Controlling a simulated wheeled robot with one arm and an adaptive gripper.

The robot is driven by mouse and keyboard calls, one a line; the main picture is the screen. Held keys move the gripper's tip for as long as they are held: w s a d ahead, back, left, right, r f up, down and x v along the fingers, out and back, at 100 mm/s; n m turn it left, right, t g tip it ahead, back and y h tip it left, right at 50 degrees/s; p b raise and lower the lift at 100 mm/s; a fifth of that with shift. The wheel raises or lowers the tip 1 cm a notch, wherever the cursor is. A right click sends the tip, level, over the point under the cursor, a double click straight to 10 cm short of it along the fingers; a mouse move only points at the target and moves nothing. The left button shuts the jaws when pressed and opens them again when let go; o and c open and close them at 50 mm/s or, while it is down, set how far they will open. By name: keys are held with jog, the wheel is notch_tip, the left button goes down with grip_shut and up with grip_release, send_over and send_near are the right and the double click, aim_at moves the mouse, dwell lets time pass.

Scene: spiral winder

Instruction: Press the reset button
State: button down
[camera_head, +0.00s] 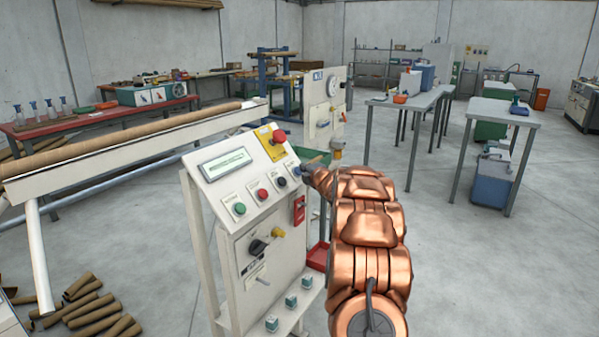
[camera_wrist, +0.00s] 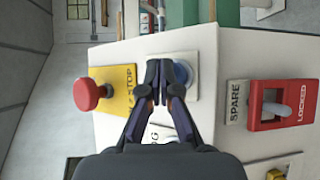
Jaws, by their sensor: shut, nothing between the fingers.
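The white sloped control panel (camera_head: 228,175) carries a row of round buttons: a green one (camera_head: 240,208), a red one (camera_head: 262,194), a dark one (camera_head: 281,181) and a blue one at the right end, close to my gripper. In the wrist view the blue button (camera_wrist: 182,76) sits just right of my gripper (camera_wrist: 160,70), whose fingers are shut and empty. The fingertips overlap the button's left edge; I cannot tell whether they touch it. No reset label is readable; a label ending in "G" is partly hidden behind the fingers.
A red emergency stop (camera_wrist: 90,94) on a yellow plate stands out from the panel, left of the fingers. A red lockout switch (camera_wrist: 283,106) marked LOCKED is to the right. A long cardboard tube (camera_head: 130,135) lies on the winder behind. Open floor lies to the right.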

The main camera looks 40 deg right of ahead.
jog(key=shift+w+a+f+b, duration=0.1)
jog(key=shift+w+f+b, duration=0.15)
jog(key=shift+w+b, duration=0.05)
dwell(0.5)
jog(key=shift+s+r, duration=0.1)
dwell(0.3)
jog(key=shift+s+d+r+p, duration=0.2)
jog(key=shift+s+r+p, duration=0.2)
jog(key=shift+s, duration=0.1)
jog(key=s+r+p, duration=0.1)
jog(key=s, duration=0.1)
jog(key=s+d+r+p, duration=0.1)
jog(key=r, duration=0.1)
jog(key=shift+s+r, duration=0.15)
jog(key=shift+s, duration=0.2)
dwell(1.0)
